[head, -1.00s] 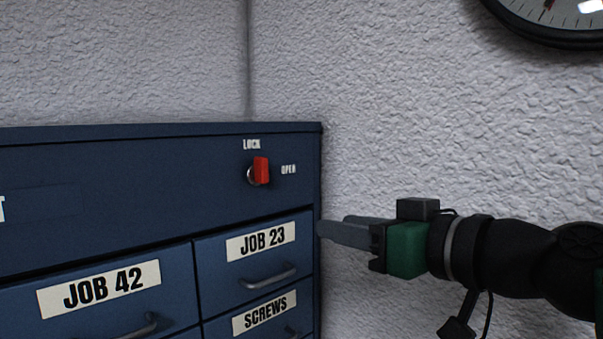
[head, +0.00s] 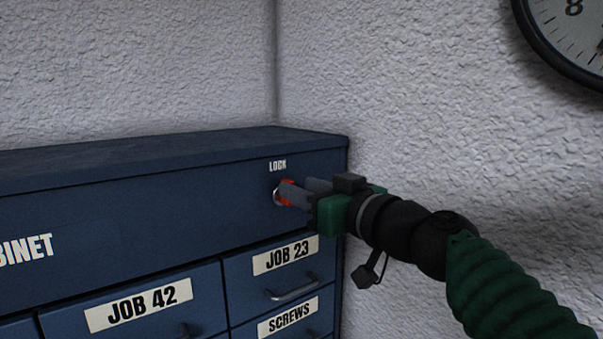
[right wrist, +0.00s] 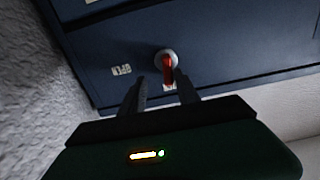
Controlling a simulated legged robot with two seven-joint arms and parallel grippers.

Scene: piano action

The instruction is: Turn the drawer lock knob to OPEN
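The red lock knob (head: 286,186) sits on the front of the blue cabinet (head: 150,215), just below the LOCK label (head: 278,167). In the right wrist view the red knob (right wrist: 168,63) points toward the LOCK label (right wrist: 170,87), and the OPEN label (right wrist: 122,71) is off to its left. My right gripper (head: 298,190) is at the knob and partly covers it in the head view, hiding the OPEN label there. In the right wrist view the fingers of this gripper (right wrist: 159,78) are apart, with the knob between their tips. Contact cannot be told. My left gripper is out of view.
Drawers labelled JOB 42 (head: 138,303), JOB 23 (head: 288,256) and SCREWS (head: 289,317) lie below, with protruding handles (head: 294,290). A rough white wall (head: 430,110) stands close behind and right of the cabinet. A clock (head: 570,35) hangs at upper right.

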